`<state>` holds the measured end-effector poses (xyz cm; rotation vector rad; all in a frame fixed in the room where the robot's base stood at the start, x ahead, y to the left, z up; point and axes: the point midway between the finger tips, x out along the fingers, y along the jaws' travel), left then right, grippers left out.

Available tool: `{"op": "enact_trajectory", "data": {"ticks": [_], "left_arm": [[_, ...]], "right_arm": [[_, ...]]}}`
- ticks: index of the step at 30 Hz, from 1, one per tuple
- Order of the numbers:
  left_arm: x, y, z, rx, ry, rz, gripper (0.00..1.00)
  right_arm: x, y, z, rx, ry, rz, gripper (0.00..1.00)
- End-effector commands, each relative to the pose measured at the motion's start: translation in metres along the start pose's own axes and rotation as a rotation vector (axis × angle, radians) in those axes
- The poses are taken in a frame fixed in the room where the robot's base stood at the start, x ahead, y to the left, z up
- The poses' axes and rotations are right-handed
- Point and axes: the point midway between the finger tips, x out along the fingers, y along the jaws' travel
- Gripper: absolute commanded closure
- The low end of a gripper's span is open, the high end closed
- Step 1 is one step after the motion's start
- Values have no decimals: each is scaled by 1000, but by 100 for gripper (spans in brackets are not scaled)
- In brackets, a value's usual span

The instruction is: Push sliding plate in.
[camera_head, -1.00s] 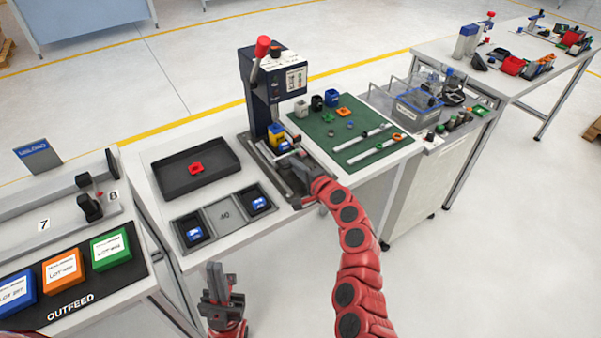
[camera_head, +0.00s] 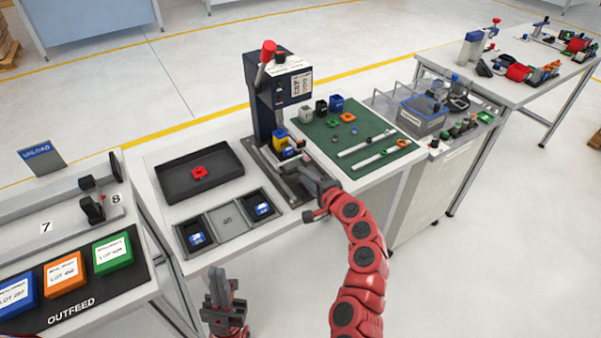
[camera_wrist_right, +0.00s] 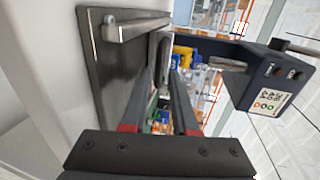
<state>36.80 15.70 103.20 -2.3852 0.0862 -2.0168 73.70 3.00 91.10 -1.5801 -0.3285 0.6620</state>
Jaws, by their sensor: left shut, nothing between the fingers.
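The dark press (camera_head: 268,100) with a red-knobbed lever stands at the back of the bench. Its grey metal base (camera_head: 267,161) carries the sliding plate, largely hidden by a yellow and blue workpiece (camera_head: 284,146) and my right gripper. My right gripper (camera_head: 306,178) is at the front of the press base. In the right wrist view its dark fingers (camera_wrist_right: 169,75) show a narrow gap with nothing held. A silver bar handle (camera_wrist_right: 138,27) on a metal plate lies left of the fingertips; contact is not visible. My left gripper (camera_head: 221,285) is shut and empty before the bench.
A black tray (camera_head: 232,151) with a red part and small bins (camera_head: 228,216) lie left of the press. A green mat (camera_head: 376,128) with small parts and rulers lies right. An outfeed table (camera_head: 135,282) stands at far left. Floor in front is clear.

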Motion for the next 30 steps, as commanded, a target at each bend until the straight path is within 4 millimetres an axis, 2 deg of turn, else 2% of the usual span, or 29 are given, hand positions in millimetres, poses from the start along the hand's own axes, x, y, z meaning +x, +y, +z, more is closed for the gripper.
{"op": "enact_trajectory", "data": {"ticks": [21, 30], "left_arm": [[-17, 1, 3, 0, 0, 0, 100], [-19, 1, 3, 0, 0, 0, 100]], "right_arm": [[-114, 1, -1, -1, 3, 0, 73], [-137, 1, -1, 0, 2, 1, 73]]}}
